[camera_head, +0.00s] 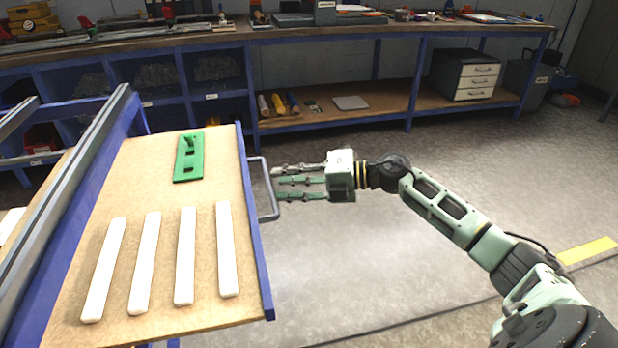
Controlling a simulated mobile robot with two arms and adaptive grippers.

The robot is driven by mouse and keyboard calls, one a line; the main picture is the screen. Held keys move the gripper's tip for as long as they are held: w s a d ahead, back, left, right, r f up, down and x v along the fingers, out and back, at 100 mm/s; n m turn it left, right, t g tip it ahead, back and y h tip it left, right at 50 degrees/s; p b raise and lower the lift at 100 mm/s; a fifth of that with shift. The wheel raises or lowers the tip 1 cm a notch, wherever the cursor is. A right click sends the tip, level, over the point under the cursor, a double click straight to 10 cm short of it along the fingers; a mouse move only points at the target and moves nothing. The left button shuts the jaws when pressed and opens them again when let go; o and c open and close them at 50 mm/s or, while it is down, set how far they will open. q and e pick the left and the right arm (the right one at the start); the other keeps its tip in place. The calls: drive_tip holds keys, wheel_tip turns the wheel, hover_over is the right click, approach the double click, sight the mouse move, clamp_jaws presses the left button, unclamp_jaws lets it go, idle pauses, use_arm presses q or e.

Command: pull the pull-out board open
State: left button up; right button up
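The pull-out board (162,235) is a light brown panel with a blue edge, at the left of the head view. It juts out from a blue frame. A grey bar handle (275,192) is on its right edge. My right gripper (277,181) comes in from the right, with its fingers pointing left at the handle. The fingers are spread apart, and their tips reach the handle bar. I cannot tell whether they touch it. My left gripper is not in view.
On the board lie a green plate with a grip (189,157) and several white bars (186,255). A long workbench (380,32) with tools and shelves stands along the back. The grey floor (390,270) right of the board is clear except for my arm.

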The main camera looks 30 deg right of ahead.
drive_tip(key=v, duration=0.7)
drive_tip(key=shift+d, duration=0.15)
drive_tip(key=shift+s, duration=0.15)
